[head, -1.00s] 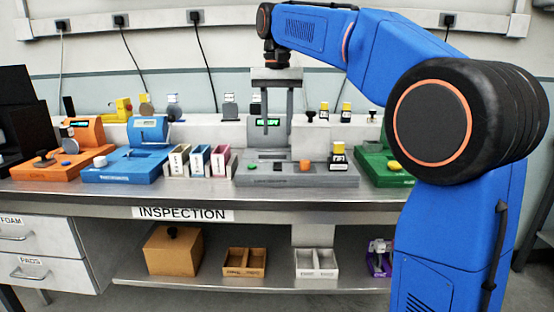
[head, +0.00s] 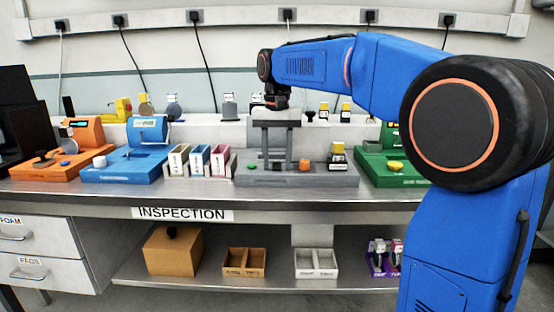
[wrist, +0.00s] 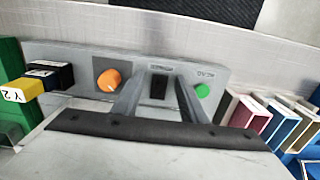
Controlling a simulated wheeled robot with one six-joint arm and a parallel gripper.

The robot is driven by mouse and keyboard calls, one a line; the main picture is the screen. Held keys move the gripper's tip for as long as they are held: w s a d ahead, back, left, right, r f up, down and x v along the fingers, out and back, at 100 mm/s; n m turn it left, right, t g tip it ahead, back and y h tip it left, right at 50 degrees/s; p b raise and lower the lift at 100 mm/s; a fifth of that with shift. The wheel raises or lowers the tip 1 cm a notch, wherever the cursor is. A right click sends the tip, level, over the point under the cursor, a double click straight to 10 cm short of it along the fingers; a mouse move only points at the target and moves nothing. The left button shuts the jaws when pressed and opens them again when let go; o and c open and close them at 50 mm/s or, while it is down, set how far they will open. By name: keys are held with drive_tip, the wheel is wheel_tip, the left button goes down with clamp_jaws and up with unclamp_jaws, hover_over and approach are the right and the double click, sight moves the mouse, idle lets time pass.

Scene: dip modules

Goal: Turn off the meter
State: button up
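The meter is a grey bench unit (head: 300,181) in the middle of the bench; the wrist view shows its panel (wrist: 82,52) upside down. On the panel are an orange knob (wrist: 108,80), a black switch (wrist: 158,86) and a green button (wrist: 202,90). My gripper (head: 277,167) is over the meter, pointing down, with its two fingers apart and nothing between them. In the wrist view, my gripper (wrist: 164,72) has a fingertip on either side of the black switch. I cannot tell whether they touch the panel. My gripper hides the meter's display in the head view.
A block marked Y 2 (wrist: 15,92) sits at the meter's knob end. Small coloured bins (head: 200,162) stand at its other end. A blue unit (head: 125,165) and an orange unit (head: 65,165) are farther left; a green unit (head: 385,165) is to the right.

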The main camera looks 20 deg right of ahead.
clamp_jaws()
drive_tip(key=shift+w+d+r+g+y, duration=0.1)
drive_tip(key=shift+w+g+y, duration=0.15)
drive_tip(key=shift+g, duration=0.4)
drive_tip(key=shift+w+d+r+g+y, duration=0.1)
drive_tip(key=shift+w+g+y, duration=0.1)
drive_tip(key=shift+g, duration=0.45)
drive_tip(key=shift+a, duration=0.1)
unclamp_jaws()
